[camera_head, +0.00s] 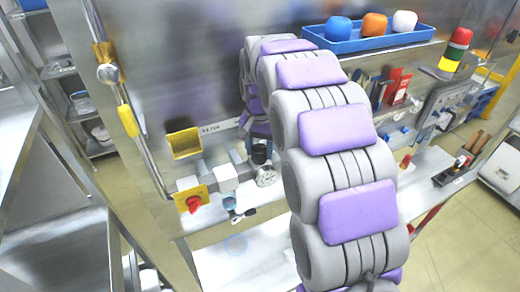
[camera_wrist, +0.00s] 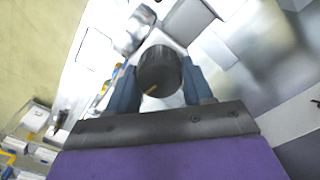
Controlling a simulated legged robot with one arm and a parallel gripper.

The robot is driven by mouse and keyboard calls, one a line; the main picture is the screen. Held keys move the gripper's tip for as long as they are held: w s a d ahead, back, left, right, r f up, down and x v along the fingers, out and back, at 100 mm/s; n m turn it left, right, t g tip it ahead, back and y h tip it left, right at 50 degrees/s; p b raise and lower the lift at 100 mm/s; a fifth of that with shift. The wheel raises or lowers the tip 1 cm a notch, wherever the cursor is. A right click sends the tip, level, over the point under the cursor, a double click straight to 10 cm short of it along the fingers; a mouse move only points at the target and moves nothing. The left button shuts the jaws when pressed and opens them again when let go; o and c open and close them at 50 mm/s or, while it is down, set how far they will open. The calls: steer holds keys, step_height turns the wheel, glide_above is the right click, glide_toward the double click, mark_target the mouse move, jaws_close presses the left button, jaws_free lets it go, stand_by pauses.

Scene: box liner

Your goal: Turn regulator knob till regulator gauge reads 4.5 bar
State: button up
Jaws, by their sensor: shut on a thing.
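The black regulator knob (camera_wrist: 158,72) fills the middle of the wrist view, with a short yellowish mark on its face. My gripper (camera_wrist: 158,88) has its two blue fingers shut on the knob, one on each side. In the head view the dark knob (camera_head: 260,153) shows just left of my purple and grey arm. The round regulator gauge (camera_head: 266,177) sits just below the knob; its needle and numbers are too small to read. My gripper is mostly hidden behind the arm in the head view.
A red knob on a yellow plate (camera_head: 194,203) and a blue-handled valve (camera_head: 232,206) are left of the regulator. A yellow open box (camera_head: 184,143) is on the panel. A blue tray (camera_head: 372,40) with three coloured objects is above. A signal tower (camera_head: 455,50) stands right.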

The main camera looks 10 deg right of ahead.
mark_target(259, 147)
steer(key=shift+n, duration=0.3)
steer(key=o, duration=1)
steer(key=shift+w+a, duration=0.1)
steer(key=shift+w, duration=0.05)
steer(key=shift+r, duration=0.1)
steer(key=shift+r+p, duration=1.35)
steer(key=shift+r, duration=7.25)
steer(key=shift+f, duration=0.1)
steer(key=s+f+n+b, duration=0.1)
steer(key=s+f+b, duration=0.5)
steer(key=s+f, duration=0.6)
steer(key=s+f+n+g+b, duration=0.1)
steer(key=s+f+b, duration=0.5)
steer(key=s+f, duration=0.6)
steer(key=s+f+n+b, duration=0.3)
steer(key=s+f+b, duration=0.4)
steer(key=s+f, duration=0.5)
steer(key=shift+s+g, duration=0.4)
steer(key=shift+s, duration=0.2)
